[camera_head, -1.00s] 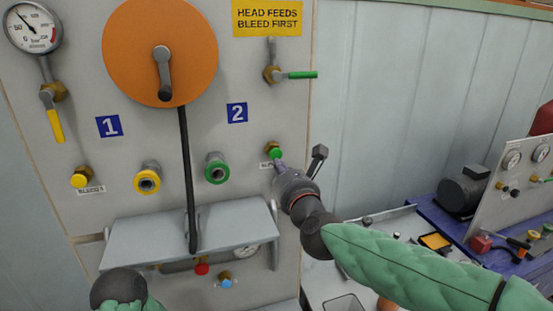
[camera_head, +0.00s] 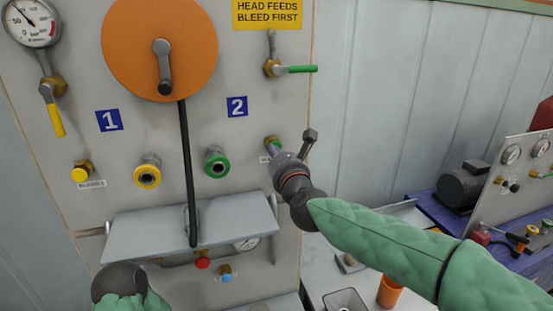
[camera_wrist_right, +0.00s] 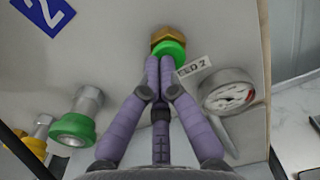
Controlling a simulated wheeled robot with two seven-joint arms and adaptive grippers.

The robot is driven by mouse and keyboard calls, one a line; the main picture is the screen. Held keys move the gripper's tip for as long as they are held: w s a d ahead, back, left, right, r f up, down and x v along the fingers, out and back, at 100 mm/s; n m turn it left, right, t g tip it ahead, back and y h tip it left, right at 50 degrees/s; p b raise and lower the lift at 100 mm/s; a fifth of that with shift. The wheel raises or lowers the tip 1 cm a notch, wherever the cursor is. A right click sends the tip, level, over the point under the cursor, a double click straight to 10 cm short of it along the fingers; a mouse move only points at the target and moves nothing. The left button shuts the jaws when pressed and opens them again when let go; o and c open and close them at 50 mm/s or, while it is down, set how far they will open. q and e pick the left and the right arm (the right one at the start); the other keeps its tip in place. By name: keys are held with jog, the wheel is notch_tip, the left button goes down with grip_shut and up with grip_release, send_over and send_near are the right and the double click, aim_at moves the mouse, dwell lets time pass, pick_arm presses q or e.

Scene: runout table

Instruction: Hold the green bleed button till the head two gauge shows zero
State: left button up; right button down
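The green bleed button (camera_wrist_right: 170,49) sits on a brass fitting by a label ending in 2; it also shows in the head view (camera_head: 273,142), partly covered. My right gripper (camera_wrist_right: 159,62) has its purple fingers together, with nothing visible between them. Its tips appear to touch the button's face; how far it is pressed I cannot tell. In the head view the right gripper (camera_head: 277,149) comes from the lower right. A gauge (camera_wrist_right: 229,94) beside the button is seen obliquely, its reading illegible; my right gripper hides it in the head view.
The blue 2 sign (camera_head: 237,107) and green-ringed coupling (camera_head: 217,164) are left of the button. A grey shelf (camera_head: 240,227) juts out below. A green-handled valve (camera_head: 290,69) is above. A bench with a motor (camera_head: 461,189) stands right.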

pick_arm(q)
jog(key=shift+s+f, duration=0.2)
jog(key=shift+f, duration=0.05)
pick_arm(e)
jog(key=shift+w, duration=0.15)
jog(key=shift+r, duration=0.3)
dwell(0.7)
